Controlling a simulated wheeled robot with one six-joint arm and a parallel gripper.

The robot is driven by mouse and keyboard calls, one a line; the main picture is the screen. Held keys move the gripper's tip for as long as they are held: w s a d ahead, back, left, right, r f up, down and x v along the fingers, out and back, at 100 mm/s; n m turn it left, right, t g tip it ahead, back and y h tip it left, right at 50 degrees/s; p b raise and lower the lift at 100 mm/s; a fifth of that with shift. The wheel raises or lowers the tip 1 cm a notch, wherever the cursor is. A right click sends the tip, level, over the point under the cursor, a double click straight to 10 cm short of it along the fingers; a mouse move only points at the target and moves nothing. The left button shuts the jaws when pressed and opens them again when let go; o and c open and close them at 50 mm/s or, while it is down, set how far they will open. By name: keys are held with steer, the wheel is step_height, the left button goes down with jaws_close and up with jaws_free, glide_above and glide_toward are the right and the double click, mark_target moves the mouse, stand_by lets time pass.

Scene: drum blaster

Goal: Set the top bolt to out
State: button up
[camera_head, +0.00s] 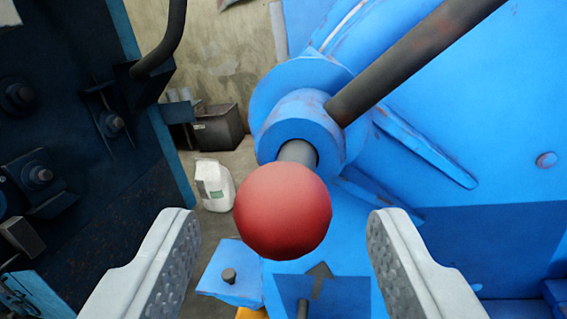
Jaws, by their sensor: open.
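A red ball knob (283,210) sits between and slightly beyond the fingertips of my gripper (283,235). My gripper is open, with one pale finger on each side and a visible gap to the knob on both sides. Behind the knob a short grey shaft (298,152) enters a blue cylindrical hub (302,118). A dark grey rod (415,60) runs from the hub to the upper right. I cannot tell for sure which of these parts is the top bolt.
A dark blue panel with bolts (75,150) stands close on the left. The blue machine body (470,130) fills the right. A blue bracket (232,275) lies below the knob. A white container (215,185) and dark box (218,128) stand on the floor behind.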

mark_target(307, 125)
steer(key=shift+w+d, duration=0.15)
steer(key=shift+w, duration=0.95)
